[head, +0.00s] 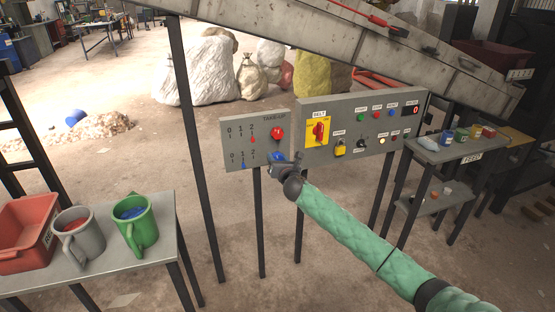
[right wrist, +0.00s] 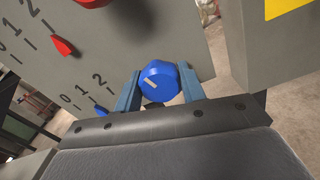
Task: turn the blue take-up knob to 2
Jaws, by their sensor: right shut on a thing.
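The blue take-up knob (right wrist: 158,78) sits low on the grey take-up panel (head: 228,128), below a red knob (head: 277,133). My right gripper (right wrist: 160,90) is shut on the blue knob, with one blue finger on each side. A pale mark shows on the knob's face. In the head view the gripper partly hides the blue knob (head: 276,156). The lower 0-1-2 scale has a blue pointer (head: 243,165), which appears to be at 1. The upper scale has a red pointer (head: 252,140) at 2. My left gripper is not in view.
A second control panel (head: 345,108) with a yellow-backed red switch stands just right of the take-up panel. A table (head: 90,263) with a red bin and two mugs is at left. A shelf (head: 452,152) with small containers is at right. A dark post (head: 195,150) stands left of the panel.

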